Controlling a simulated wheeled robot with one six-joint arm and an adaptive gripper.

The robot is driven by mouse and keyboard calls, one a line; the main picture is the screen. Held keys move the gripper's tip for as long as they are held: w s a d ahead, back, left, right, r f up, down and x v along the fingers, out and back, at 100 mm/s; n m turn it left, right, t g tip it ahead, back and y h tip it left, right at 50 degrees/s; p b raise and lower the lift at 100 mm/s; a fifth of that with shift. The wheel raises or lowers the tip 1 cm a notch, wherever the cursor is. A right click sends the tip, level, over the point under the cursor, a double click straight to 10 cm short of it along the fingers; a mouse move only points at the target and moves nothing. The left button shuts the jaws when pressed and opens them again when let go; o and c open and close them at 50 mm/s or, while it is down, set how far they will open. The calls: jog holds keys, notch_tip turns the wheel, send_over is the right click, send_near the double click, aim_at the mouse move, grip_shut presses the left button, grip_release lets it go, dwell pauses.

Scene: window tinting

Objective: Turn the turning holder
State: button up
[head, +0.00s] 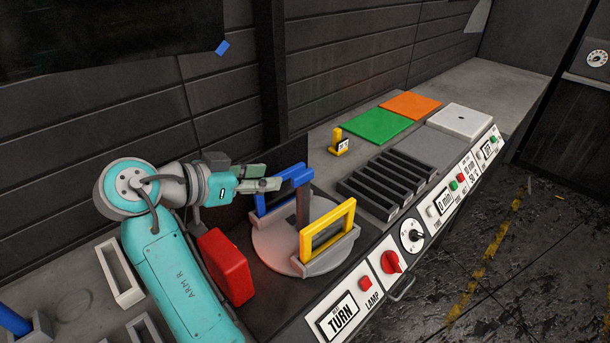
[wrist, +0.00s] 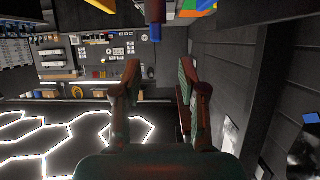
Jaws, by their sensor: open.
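The turning holder is a round grey disc (head: 275,245) set in the bench in the head view. It carries an upright yellow frame (head: 327,225) in a grey foot at its front right and an upright blue frame (head: 285,188) towards the back. A dark upright piece stands between them. My gripper (head: 262,178) is at the left of the blue frame, its fingers pointing towards it. In the wrist view my gripper (wrist: 158,82) is open with nothing between the fingers. Whether a finger touches the blue frame cannot be told.
A red block (head: 228,265) stands left of the disc, close to my arm. A black slotted rack (head: 385,185), a small yellow stand (head: 338,143), and green (head: 377,127) and orange (head: 411,105) plates lie to the right. The front panel has a red knob (head: 392,262) and a TURN display (head: 338,317).

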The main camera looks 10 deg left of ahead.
aim_at(300, 174)
jog(key=x, duration=1)
jog(key=shift+d+f, duration=0.1)
jog(key=shift+d, duration=0.25)
grip_shut()
